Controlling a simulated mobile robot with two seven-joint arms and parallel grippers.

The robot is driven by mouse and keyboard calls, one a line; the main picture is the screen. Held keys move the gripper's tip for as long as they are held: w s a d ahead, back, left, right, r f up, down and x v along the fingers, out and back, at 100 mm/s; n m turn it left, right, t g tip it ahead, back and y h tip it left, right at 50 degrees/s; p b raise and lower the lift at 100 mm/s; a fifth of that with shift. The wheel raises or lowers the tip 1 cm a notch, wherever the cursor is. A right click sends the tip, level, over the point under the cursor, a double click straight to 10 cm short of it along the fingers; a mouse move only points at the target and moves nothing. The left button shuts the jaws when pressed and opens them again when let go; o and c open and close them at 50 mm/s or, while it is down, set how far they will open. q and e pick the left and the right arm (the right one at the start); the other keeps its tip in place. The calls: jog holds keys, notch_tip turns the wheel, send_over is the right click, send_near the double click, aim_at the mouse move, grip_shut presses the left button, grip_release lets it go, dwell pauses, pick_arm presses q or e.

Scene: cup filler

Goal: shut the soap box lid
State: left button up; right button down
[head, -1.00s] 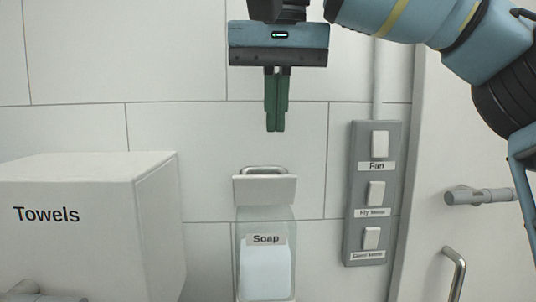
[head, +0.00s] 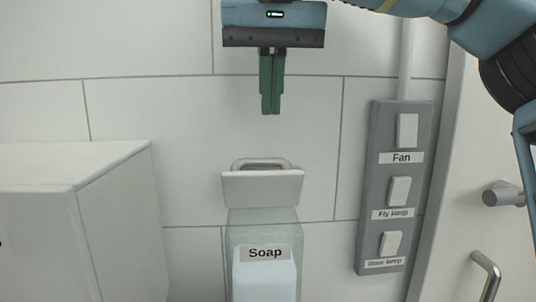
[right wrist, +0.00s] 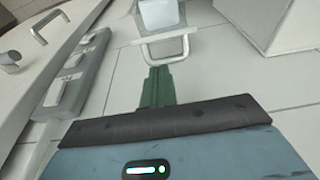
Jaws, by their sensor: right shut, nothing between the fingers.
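The soap box (head: 264,226) is a clear box on the wall with a "Soap" label and a pale block inside. Its white lid (head: 263,189) is at the top, with a metal handle (head: 262,163) above the slab. I cannot tell exactly how far the lid is tilted. My right gripper (head: 271,112) points down above the lid and handle, apart from them, with its green fingers together and empty. In the right wrist view the fingers (right wrist: 157,88) show just short of the handle (right wrist: 165,48) in the picture. My left gripper is not in view.
A large white towels box (head: 120,215) juts out at the left. A grey panel (head: 394,187) with fan and lamp switches is at the right, beside a door handle (head: 487,274) and a round knob (head: 499,195). The tiled wall around my gripper is clear.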

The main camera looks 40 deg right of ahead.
aim_at(270, 183)
jog(key=x, duration=0.9)
jog(key=shift+d, duration=0.15)
